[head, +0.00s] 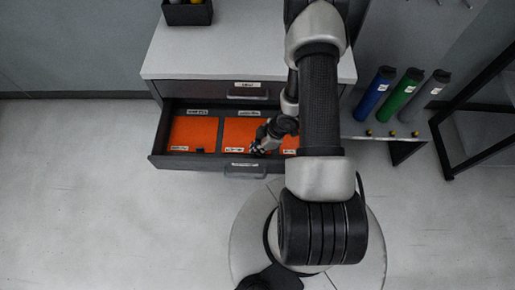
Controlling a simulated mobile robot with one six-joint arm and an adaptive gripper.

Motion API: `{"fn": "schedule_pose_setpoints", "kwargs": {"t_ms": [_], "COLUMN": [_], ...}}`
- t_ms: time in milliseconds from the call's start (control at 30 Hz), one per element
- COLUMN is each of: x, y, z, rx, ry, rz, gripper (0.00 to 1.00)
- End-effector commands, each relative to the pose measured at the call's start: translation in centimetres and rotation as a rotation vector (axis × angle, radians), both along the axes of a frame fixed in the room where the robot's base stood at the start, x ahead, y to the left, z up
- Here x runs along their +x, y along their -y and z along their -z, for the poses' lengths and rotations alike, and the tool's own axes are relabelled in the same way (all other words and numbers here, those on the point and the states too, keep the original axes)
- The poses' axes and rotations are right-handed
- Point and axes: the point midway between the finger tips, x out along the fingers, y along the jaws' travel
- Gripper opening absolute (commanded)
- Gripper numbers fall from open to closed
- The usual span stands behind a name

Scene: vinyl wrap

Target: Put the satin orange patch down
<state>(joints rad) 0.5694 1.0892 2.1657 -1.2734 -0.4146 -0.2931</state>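In the head view an open drawer (157,147) holds flat orange patches in its compartments. One orange patch (193,132) lies in the left compartment, another orange patch (238,131) shows in the middle one, and some orange (291,143) shows at the right beside my arm. The labels are too small to read, so I cannot tell which patch is satin. My gripper (257,147) is over the middle compartment near the drawer's front edge. Its fingers are small and dark here, and I cannot tell whether they are open or hold a patch.
The drawer belongs to a grey cabinet (190,55) with a dark bin (187,13) on its top. The floor at left is clear.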

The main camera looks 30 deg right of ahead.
Motion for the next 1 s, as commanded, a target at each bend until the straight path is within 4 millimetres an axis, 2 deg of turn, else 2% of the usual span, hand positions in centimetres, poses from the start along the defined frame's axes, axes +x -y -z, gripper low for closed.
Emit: {"fn": "schedule_pose_setpoints", "kwargs": {"t_ms": [200,233,500,833,1000], "x": [0.0,0.0,0.0,0.0,-0.3], "y": [0.0,0.0,0.0,0.0,0.5], "z": [0.4,0.3,0.2,0.1,-1.7], "rx": [0.001,0.001,0.001,0.000,-0.001], "ry": [-0.001,-0.001,-0.001,0.000,0.001], "rz": [0.000,0.000,0.000,0.000,0.002], "gripper": [0.00,0.06,0.24,0.25,0.25]}}
